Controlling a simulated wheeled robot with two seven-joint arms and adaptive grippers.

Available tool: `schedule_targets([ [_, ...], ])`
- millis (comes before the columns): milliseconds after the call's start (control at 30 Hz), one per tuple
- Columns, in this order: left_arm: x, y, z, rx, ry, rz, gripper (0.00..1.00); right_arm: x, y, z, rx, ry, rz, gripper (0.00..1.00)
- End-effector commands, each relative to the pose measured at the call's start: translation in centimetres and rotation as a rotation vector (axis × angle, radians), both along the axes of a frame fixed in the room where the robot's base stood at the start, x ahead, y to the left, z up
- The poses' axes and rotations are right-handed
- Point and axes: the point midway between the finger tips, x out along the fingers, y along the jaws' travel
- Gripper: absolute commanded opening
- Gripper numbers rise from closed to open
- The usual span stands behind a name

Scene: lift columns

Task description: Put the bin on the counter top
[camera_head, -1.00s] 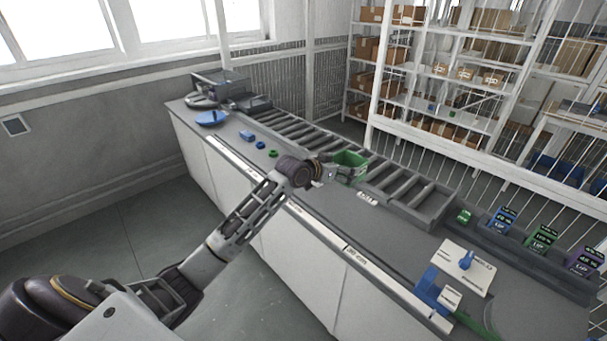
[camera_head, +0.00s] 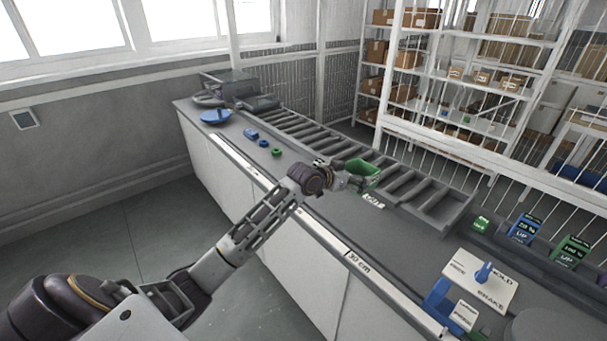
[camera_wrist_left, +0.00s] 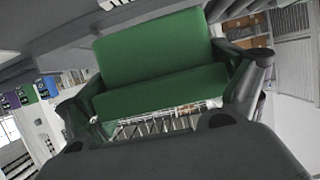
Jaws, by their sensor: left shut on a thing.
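The green bin (camera_head: 364,173) is at the near edge of the roller conveyor, over the counter top, in the head view. My left gripper (camera_head: 347,180) reaches it from the left and is shut on it. In the left wrist view the green bin (camera_wrist_left: 155,60) sits between the two dark fingers of the left gripper (camera_wrist_left: 165,105). The grey counter top (camera_head: 330,215) runs from the back left to the front right. I cannot tell whether the bin touches the surface below. My right gripper is not in view.
The roller conveyor (camera_head: 300,132) runs along the counter's far side. Blue and green small parts (camera_head: 263,143) lie on the counter to the left. A brake panel with a blue lever (camera_head: 484,272) is at the front right. Shelves with boxes (camera_head: 470,75) stand behind a fence.

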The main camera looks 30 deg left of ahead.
Motion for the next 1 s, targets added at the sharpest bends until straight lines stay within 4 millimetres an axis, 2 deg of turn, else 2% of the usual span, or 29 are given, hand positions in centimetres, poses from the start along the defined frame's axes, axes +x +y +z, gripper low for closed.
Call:
schedule_targets([
  [267,0.0,0.0,-0.1,0.000,-0.001,0.000,0.51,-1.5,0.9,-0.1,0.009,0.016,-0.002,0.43],
  [467,0.0,0.0,-2.1,-0.001,0.002,0.001,0.51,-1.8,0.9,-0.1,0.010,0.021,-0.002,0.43],
  [733,0.0,0.0,-5.5,-0.001,0.000,0.000,0.51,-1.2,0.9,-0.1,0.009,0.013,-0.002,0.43],
  [1000,0.0,0.0,-6.1,-0.001,-0.002,0.000,0.51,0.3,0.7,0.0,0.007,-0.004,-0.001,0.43],
])
